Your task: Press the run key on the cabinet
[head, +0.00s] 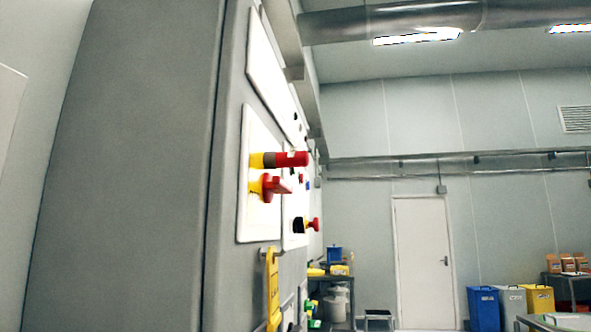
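The grey cabinet (135,165) fills the left of the head view, and I see its control face at a steep angle. A white panel (258,212) on it carries a red and yellow cylindrical control (290,159) and a red and yellow knob with a handle (275,186) below. Farther along the face are a red and black control (312,224), small dark, red and blue spots, and green items low down. I cannot tell which of these is the run key. My gripper is not in view.
A yellow tag or lock (273,288) hangs low on the cabinet face. A dark bench (338,285) with containers stands beyond it. Blue (483,307), white (512,306) and yellow (538,299) bins stand by the far wall near a closed white door (424,260).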

